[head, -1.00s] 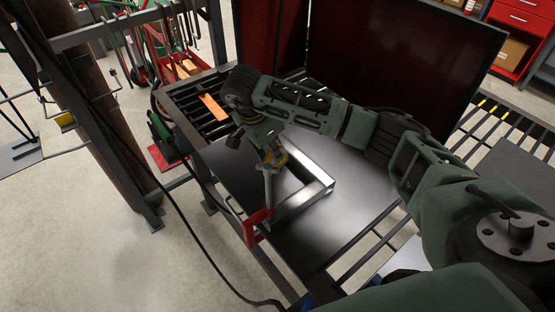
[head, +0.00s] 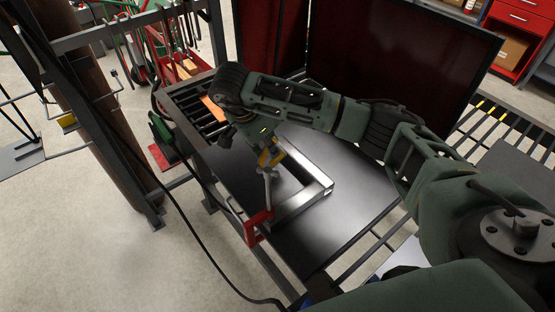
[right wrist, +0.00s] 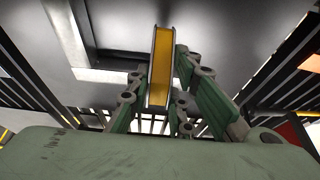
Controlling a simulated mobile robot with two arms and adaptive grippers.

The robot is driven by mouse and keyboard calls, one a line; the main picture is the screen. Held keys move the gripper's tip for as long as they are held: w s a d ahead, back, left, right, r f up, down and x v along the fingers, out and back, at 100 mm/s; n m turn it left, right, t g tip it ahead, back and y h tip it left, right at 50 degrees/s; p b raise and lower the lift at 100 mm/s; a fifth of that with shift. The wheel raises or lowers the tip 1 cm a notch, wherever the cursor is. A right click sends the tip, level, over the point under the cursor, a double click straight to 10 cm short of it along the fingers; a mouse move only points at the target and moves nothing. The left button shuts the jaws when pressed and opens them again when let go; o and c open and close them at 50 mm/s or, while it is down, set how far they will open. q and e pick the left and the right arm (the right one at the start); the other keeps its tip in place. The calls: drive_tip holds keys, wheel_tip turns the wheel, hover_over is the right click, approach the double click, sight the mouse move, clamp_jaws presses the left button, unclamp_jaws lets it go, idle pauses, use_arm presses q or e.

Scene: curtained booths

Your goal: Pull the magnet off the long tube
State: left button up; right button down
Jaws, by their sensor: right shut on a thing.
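The yellow magnet (head: 272,157) is between the fingers of my right gripper (head: 266,148), which is shut on it. In the right wrist view the magnet (right wrist: 160,68) stands edge-on between the fingers (right wrist: 158,98). Bright square tubes (head: 308,198) form a frame on the dark table below; a tube corner (right wrist: 92,72) shows left of the magnet in the wrist view. Which is the long tube I cannot tell for sure, nor whether the magnet touches a tube. My left gripper is not in view.
A red clamp (head: 257,228) with a metal bar stands at the table's front edge, close below my right gripper. Dark red screens (head: 400,62) rise behind the table. An orange block (head: 212,108) lies on the slatted part. The tabletop (head: 350,215) right of the frame is clear.

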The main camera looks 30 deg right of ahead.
sight(265, 153)
drive_tip(key=shift+p+v, duration=1.05)
drive_tip(key=shift+v, duration=1.15)
drive_tip(key=shift+d, duration=0.2)
